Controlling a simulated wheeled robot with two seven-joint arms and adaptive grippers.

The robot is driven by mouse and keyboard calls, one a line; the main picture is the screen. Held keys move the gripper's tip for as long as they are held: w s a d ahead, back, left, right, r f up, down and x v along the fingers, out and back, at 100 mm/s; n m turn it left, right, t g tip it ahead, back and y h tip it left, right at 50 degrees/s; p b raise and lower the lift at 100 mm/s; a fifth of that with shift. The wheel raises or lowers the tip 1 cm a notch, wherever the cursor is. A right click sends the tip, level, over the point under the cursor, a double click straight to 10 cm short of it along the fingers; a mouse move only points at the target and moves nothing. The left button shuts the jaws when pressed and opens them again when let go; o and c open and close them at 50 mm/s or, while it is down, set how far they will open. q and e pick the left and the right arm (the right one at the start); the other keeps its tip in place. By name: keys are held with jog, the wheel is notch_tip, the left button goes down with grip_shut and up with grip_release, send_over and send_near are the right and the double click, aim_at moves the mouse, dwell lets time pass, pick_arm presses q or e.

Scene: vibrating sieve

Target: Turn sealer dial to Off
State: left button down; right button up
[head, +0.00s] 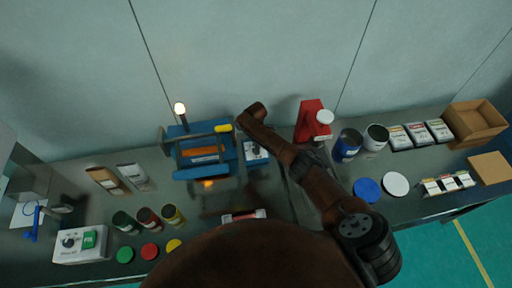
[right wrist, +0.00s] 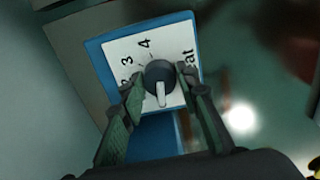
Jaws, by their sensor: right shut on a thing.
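The blue heat sealer (head: 182,162) stands at the back of the bench in the head view. Its white dial panel (head: 256,154) faces up on its right side. In the right wrist view the panel (right wrist: 122,50) shows the numerals 3 and 4 and part of the word "Heat". The dark round dial (right wrist: 158,74) has a white pointer bar, which points toward the bottom of the picture. My right gripper (right wrist: 161,88) has a finger on each side of the dial and is shut on it. An Off mark cannot be made out. My left gripper is not in view.
A red container (head: 307,121) and a blue can (head: 347,146) stand right of the sealer. Several small cans, including a green one (head: 125,222), stand front left. A white box with a knob and green switch (head: 80,244) is at far left. An open carton (head: 474,120) is far right.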

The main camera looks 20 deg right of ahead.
jog(key=o, duration=1.2)
jog(key=shift+c, duration=0.2)
notch_tip(320, 180, up, 12)
